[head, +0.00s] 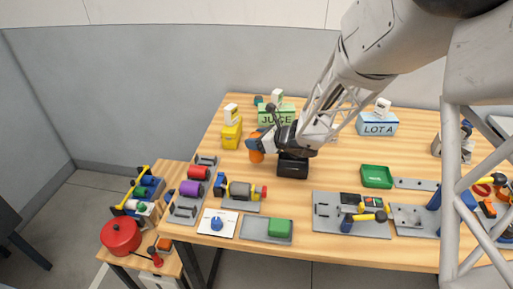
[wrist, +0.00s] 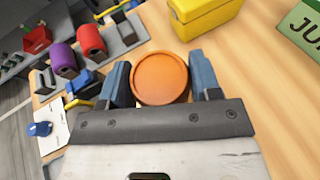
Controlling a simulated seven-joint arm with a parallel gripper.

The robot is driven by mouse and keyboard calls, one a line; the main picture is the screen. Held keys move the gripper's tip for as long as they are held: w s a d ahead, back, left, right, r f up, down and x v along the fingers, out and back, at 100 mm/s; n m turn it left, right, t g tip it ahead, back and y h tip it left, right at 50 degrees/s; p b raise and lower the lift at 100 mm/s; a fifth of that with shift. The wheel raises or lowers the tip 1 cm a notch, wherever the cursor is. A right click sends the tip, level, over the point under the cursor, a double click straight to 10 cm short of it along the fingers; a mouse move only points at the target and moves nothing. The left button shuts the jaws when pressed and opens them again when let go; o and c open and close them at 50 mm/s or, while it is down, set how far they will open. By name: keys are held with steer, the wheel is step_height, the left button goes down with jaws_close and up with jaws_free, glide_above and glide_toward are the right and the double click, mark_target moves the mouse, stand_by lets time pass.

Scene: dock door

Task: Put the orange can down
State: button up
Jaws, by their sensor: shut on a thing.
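The orange can (head: 256,155) is between my gripper's fingers, near the back left of the wooden table. In the wrist view its round orange end (wrist: 160,79) faces the camera, with a blue-grey finger on each side. My gripper (head: 258,144) is shut on the can. In the head view my gripper hides part of the can. I cannot tell whether the can's base touches the table.
A yellow box (head: 231,135) stands left of the can, and a green JUICE box (head: 276,118) stands behind it. A black box (head: 292,166) is at its right. Red (head: 199,172) and purple (head: 190,188) cylinders sit in a grey rack. Bare wood shows around the can.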

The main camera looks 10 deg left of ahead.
steer(key=shift+f, duration=1.85)
steer(key=shift+f, duration=0.15)
steer(key=o, duration=1.1)
steer(key=v, duration=1.2)
